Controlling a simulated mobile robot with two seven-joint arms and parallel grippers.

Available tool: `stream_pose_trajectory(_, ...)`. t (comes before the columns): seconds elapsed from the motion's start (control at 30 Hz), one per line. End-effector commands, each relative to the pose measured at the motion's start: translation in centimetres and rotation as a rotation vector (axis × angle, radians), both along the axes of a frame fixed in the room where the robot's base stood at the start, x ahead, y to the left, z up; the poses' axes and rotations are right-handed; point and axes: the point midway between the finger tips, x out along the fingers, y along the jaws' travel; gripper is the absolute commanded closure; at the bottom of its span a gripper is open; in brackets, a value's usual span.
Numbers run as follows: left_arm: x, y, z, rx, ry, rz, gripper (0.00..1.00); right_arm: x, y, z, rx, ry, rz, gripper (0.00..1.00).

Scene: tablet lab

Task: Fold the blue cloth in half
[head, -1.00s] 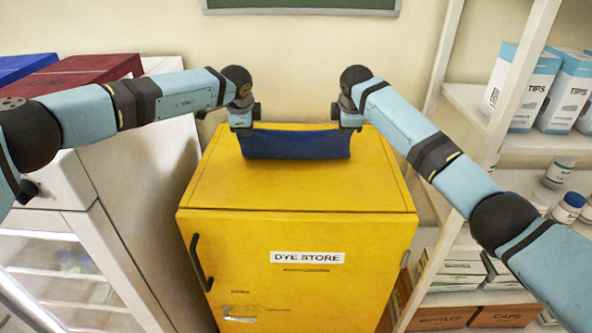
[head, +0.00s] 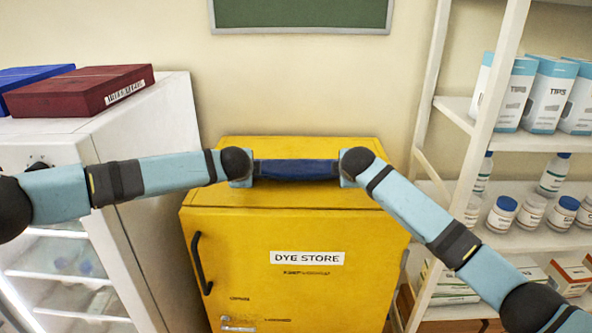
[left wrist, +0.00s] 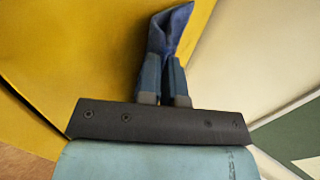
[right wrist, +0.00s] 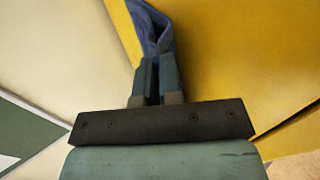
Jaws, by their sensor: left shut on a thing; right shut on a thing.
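The blue cloth (head: 297,169) stretches between my two grippers over the top of the yellow dye store cabinet (head: 300,230). It shows as a narrow dark blue band in the head view. My left gripper (head: 250,168) is shut on its left end, and my right gripper (head: 345,168) is shut on its right end. The left wrist view shows the cloth (left wrist: 172,32) rising bunched between the fingers. In the right wrist view the cloth (right wrist: 152,28) is doubled, with a gap between its layers. I cannot tell how much of it touches the cabinet top.
A white glass-fronted cabinet (head: 150,130) with a dark red box (head: 80,92) and a blue box (head: 30,78) on top stands at left. White shelves (head: 480,105) with cartons and bottles stand at right. A wall is close behind the yellow cabinet.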

Motion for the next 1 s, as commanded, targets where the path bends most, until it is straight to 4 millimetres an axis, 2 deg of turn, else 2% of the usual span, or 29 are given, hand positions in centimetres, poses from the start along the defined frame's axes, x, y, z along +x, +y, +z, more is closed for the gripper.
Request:
stream_pose_trajectory(0.17, 0.0, 0.0, 0.0, 0.000, 0.000, 0.000, 1.00, 0.0, 0.0, 0.0, 0.000, 0.000, 0.000, 1.00)
stream_pose_trajectory(0.2, 0.0, 0.0, 0.0, 0.000, 0.000, 0.000, 0.85, 0.0, 0.0, 0.0, 0.000, 0.001, 0.000, 0.85)
stream_pose_trajectory(0.33, 0.0, 0.0, 0.0, 0.000, 0.001, 0.000, 0.55, 0.0, 0.0, 0.0, 0.000, 0.001, 0.000, 0.55)
stream_pose_trajectory(0.37, 0.0, 0.0, 0.0, 0.000, 0.001, 0.000, 0.53, 0.0, 0.0, 0.0, 0.000, 0.001, 0.000, 0.53)
stream_pose_trajectory(0.7, -0.1, 0.0, 0.2, 0.000, 0.001, 0.000, 0.53, -0.1, 0.0, 0.2, 0.000, 0.001, 0.000, 0.53)
stream_pose_trajectory(0.77, -0.3, 0.0, 0.6, -0.001, 0.002, 0.000, 0.53, -0.2, 0.0, 0.8, 0.001, 0.000, 0.000, 0.53)
stream_pose_trajectory(1.0, -2.0, 0.0, 3.9, -0.003, 0.002, 0.000, 0.53, -1.9, 0.1, 4.1, 0.001, -0.001, 0.002, 0.53)
